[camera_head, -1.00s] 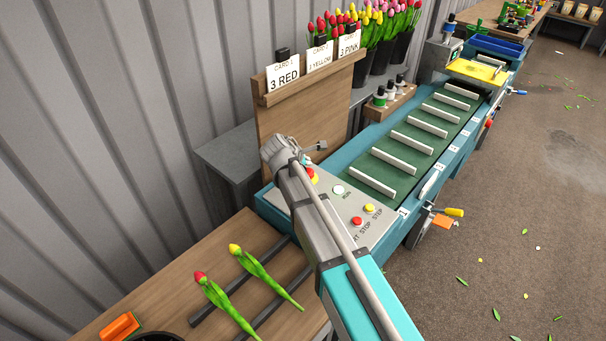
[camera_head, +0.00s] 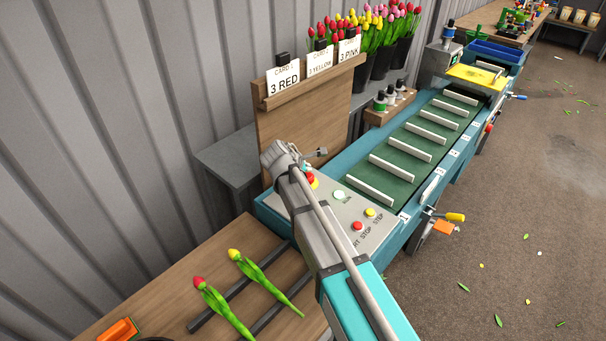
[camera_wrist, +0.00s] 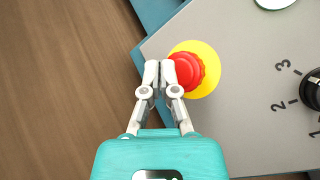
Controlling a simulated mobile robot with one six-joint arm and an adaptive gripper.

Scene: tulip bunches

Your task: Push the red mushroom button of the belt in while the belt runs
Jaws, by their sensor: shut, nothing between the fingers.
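The red mushroom button (camera_wrist: 187,70) sits on a yellow disc near the edge of the belt's grey control panel (camera_wrist: 235,125) in the wrist view. My gripper (camera_wrist: 158,72) is shut and empty. Its fingertips overlap the left edge of the red cap in that view. I cannot tell whether they touch it or are above it. In the head view the button (camera_head: 311,179) shows partly behind my arm, and my fingertips are hard to make out. The green belt (camera_head: 405,158) with white slats runs away to the upper right.
A white button (camera_head: 339,195), a red button (camera_head: 357,225) and a yellow button (camera_head: 370,212) are on the panel. A black knob (camera_wrist: 313,90) is at the right in the wrist view. A wooden card board (camera_head: 300,120) stands behind. Two tulips (camera_head: 262,272) lie on the near table.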

